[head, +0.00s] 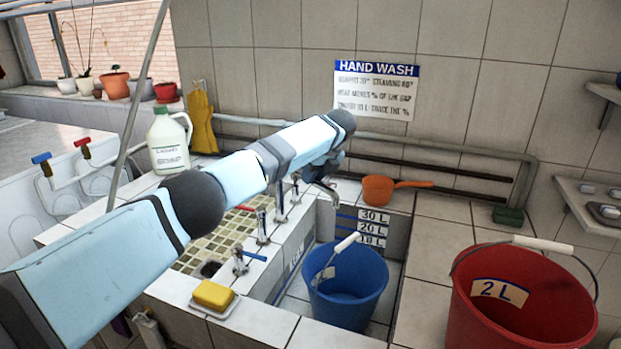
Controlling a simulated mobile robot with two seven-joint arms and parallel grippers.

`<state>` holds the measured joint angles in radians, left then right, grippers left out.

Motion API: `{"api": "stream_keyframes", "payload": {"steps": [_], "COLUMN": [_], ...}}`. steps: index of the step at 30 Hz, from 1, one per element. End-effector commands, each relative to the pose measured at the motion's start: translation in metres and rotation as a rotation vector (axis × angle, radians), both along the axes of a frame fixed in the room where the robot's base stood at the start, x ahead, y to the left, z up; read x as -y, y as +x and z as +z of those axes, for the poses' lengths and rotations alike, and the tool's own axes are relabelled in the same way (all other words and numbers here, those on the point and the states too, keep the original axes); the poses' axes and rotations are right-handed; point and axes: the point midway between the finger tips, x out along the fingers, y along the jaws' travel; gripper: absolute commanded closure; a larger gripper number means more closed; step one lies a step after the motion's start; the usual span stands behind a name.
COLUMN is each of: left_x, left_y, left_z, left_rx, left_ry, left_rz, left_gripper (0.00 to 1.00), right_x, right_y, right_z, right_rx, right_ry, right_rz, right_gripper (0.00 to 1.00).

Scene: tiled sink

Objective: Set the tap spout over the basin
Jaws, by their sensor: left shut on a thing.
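My left arm reaches in from the lower left to the tap at the back of the sink. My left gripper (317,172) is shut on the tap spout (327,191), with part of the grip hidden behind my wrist. The visible end of the spout points right, toward the deep basin (393,273) with the depth marks. To the left lies a shallow tiled basin (222,245). The body of the tap is partly hidden by my arm. My right gripper is not in view.
A blue bucket (345,290) stands in the deep basin. A red bucket (520,305), orange dipper (385,190) and yellow soap (213,295) are around it. Short taps with a red handle (246,208) and blue handle (255,257) stand on the divider. Pipes run along the wall.

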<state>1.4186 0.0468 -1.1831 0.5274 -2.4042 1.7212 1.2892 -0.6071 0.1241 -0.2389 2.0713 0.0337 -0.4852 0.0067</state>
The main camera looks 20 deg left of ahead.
Motion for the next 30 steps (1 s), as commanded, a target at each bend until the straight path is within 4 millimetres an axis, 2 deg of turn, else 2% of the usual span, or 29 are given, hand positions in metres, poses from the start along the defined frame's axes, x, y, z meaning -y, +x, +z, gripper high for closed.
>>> {"api": "stream_keyframes", "payload": {"steps": [11, 12, 14, 15, 24, 28, 30], "left_x": [-0.001, -0.001, -0.001, -0.001, 0.001, 0.007, 0.012], "left_y": [0.001, 0.001, 0.001, 0.001, 0.000, -0.001, -0.002], "left_z": [0.001, 0.001, 0.001, 0.001, 0.003, 0.016, 0.029], "left_rx": [0.001, 0.001, 0.001, 0.001, 0.000, 0.002, 0.004], "left_ry": [0.001, 0.001, 0.001, 0.001, 0.000, 0.000, 0.001], "left_rz": [0.002, 0.002, 0.002, 0.002, 0.001, 0.001, 0.000], "left_gripper": [1.00, 0.69, 0.55, 0.53, 0.53, 0.53, 0.53], "right_x": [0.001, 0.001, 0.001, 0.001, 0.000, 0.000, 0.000], "right_y": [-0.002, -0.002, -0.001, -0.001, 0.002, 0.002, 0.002], "right_z": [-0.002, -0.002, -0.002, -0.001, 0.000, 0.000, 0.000], "right_rx": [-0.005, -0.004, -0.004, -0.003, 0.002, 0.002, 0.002], "right_ry": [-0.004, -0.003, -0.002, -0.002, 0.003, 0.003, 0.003], "right_rz": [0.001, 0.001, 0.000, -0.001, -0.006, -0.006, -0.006], "right_gripper": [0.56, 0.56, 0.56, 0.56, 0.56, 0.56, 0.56]}}
